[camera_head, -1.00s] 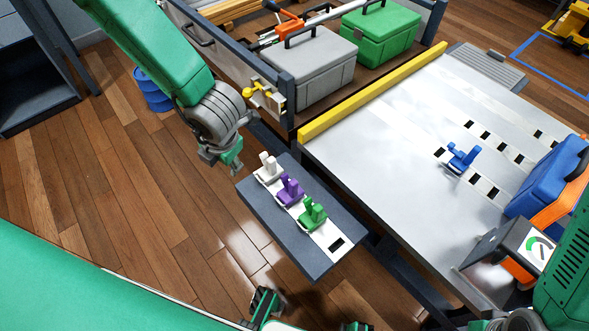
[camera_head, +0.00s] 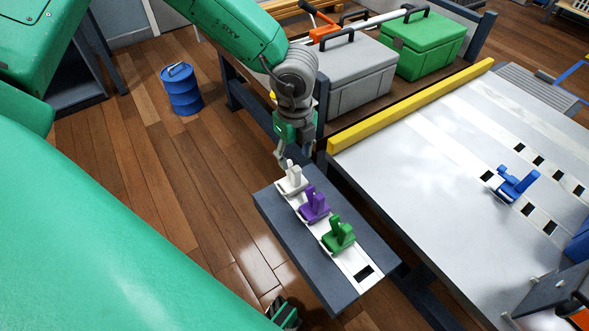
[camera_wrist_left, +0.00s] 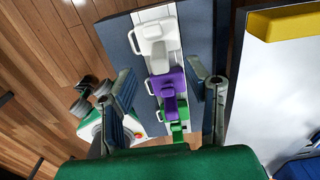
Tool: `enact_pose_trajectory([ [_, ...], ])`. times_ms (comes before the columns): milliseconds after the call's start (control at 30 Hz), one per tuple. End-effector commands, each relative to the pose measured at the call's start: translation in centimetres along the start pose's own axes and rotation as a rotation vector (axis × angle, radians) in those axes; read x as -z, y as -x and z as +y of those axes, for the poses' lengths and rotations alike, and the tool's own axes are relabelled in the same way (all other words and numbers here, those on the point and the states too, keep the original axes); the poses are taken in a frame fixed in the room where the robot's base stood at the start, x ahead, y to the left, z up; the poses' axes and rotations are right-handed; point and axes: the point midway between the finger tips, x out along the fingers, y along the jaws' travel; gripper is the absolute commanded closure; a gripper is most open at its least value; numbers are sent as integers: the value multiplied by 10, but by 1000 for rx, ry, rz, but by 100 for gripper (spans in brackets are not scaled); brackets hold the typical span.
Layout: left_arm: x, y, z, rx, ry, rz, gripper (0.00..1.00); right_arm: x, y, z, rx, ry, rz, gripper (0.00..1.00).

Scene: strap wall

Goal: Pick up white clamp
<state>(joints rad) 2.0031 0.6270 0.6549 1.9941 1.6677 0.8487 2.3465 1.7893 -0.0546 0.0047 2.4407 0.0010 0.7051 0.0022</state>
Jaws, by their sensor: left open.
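The white clamp (camera_head: 291,179) stands at the far end of a white strip on a small grey shelf, beside the purple clamp (camera_head: 314,205) and the green clamp (camera_head: 339,236). My left gripper (camera_head: 294,152) is open and empty just above and behind the white clamp, pointing down. In the left wrist view the white clamp (camera_wrist_left: 152,34) lies beyond the open fingers of my left gripper (camera_wrist_left: 165,85), and the purple clamp (camera_wrist_left: 167,84) shows between them.
The small grey shelf (camera_head: 310,262) adjoins a large grey table (camera_head: 420,190) with a yellow edge bar (camera_head: 410,105). A blue clamp (camera_head: 515,183) stands on that table. Grey (camera_head: 350,75) and green (camera_head: 425,50) toolboxes sit behind. A blue barrel (camera_head: 181,92) stands on the floor.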

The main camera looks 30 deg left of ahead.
Motion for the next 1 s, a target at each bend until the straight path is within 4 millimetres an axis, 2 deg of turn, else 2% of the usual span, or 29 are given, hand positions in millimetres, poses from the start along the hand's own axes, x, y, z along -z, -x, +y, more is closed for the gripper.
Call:
enact_pose_trajectory([
  [167, -1, -11, 0, 0, 0, 0, 57, 0, -6, 0, 0, 0, 0, 100],
  [433, -3, -51, 2, -3, -1, 0, 57, -2, -29, 0, 0, 0, 0, 100],
  [700, -3, -53, 2, 0, -2, -1, 57, -2, -29, 0, 0, 0, 0, 100],
  [733, -3, -53, 2, 0, -2, -1, 64, -2, -29, 0, 0, 0, 0, 100],
  [833, -3, -53, 2, 0, -2, -1, 99, -2, -29, 0, 0, 0, 0, 100],
  [1000, -3, -53, 1, 1, -2, -1, 100, -2, -29, 0, 0, 0, 0, 100],
])
